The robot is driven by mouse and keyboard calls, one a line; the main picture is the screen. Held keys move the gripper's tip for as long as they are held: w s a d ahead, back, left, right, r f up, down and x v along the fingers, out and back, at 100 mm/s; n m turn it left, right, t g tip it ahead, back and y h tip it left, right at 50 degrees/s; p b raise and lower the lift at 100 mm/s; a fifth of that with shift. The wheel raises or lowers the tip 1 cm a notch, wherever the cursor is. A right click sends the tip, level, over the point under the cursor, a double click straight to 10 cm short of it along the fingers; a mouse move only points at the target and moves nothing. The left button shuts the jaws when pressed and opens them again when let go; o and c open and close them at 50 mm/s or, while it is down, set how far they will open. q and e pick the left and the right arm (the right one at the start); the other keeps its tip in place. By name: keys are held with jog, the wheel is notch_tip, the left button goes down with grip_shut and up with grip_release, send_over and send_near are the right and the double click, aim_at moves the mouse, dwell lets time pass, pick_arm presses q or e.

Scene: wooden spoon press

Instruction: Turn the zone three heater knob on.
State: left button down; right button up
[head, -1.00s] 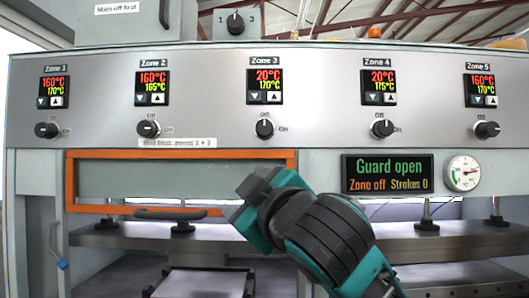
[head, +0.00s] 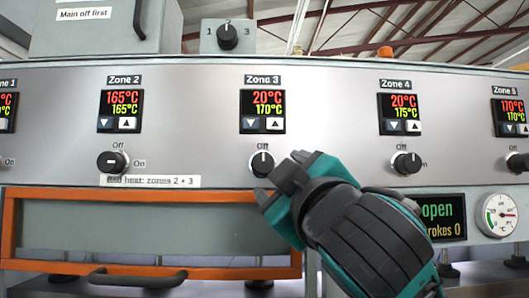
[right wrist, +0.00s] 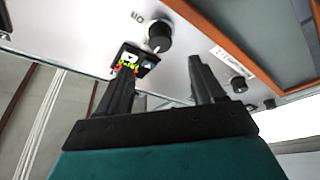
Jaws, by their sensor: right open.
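The zone 3 knob (head: 262,163) is a round black knob on the grey panel below the zone 3 display (head: 262,111). Its white pointer points up at Off. The display reads 20°C over 170°C. My right gripper (head: 281,176) is just right of and below the knob in the head view, its fingers apart and empty. In the right wrist view the same knob (right wrist: 159,36) appears beyond the open fingers (right wrist: 165,75), with no visible contact. My left gripper is not in view.
The zone 2 knob (head: 113,162) is to the left, and the zone 4 knob (head: 406,163) is to the right, partly near my arm. An orange-framed guard (head: 150,194) with a handle (head: 137,278) lies below the panel. The status display (head: 441,218) is partly hidden by my arm.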

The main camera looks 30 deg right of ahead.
aim_at(265, 165)
jog(key=p+x, duration=0.3)
jog(key=x, duration=0.6)
jog(key=shift+w, duration=0.3)
jog(key=shift+w+d+r, duration=0.15)
jog(key=shift+w+d, duration=0.05)
jog(key=shift+w, duration=0.2)
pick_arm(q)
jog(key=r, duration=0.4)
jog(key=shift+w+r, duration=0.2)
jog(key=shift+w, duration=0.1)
pick_arm(e)
jog(key=c, duration=1)
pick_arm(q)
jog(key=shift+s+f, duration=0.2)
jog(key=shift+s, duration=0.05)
pick_arm(e)
jog(key=shift+c, duration=0.2)
